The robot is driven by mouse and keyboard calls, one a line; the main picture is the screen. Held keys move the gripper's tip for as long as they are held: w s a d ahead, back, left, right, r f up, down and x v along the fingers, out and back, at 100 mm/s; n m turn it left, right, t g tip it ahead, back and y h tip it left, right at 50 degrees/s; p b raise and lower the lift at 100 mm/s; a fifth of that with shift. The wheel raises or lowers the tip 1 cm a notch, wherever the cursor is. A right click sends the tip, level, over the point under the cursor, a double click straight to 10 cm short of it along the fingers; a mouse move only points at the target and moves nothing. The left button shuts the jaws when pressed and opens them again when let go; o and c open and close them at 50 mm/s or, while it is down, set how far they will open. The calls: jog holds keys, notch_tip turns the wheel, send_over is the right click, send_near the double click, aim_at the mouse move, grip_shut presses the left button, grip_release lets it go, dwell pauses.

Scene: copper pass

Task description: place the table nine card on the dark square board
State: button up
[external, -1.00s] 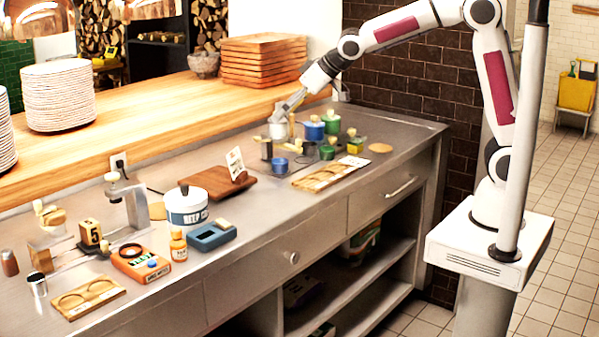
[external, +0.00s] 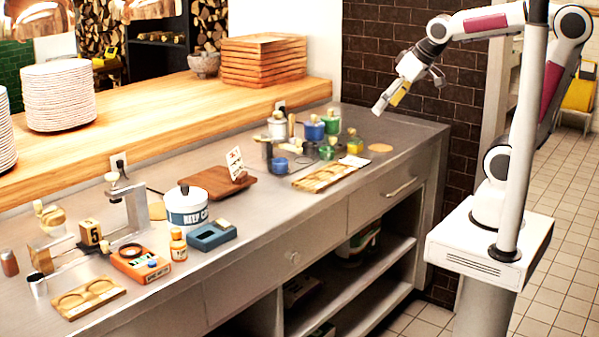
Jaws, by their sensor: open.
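A white card (external: 235,163) with dark print stands tilted at the right part of a dark brown wooden board (external: 208,181) on the steel counter. It appears to rest on the board; its print is too small to read surely. My gripper (external: 379,110) is raised above the counter's far right end, to the right of the card and board and well apart from them. It is open, and I see nothing held between its fingers.
Several jars and small pots (external: 313,130) crowd the counter's far end, with a wooden tray (external: 328,175) in front. A white tub (external: 188,207), blue holder (external: 212,235) and number-five block (external: 91,232) stand nearer. The wooden shelf (external: 170,120) runs behind.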

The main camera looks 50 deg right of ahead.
jog(key=s+d+f, duration=0.2)
jog(key=s, duration=0.4)
jog(key=s+d+f+m+g, duration=0.1)
jog(key=s+d+f, duration=0.1)
jog(key=s, duration=0.4)
jog(key=shift+s, duration=0.25)
dwell(0.7)
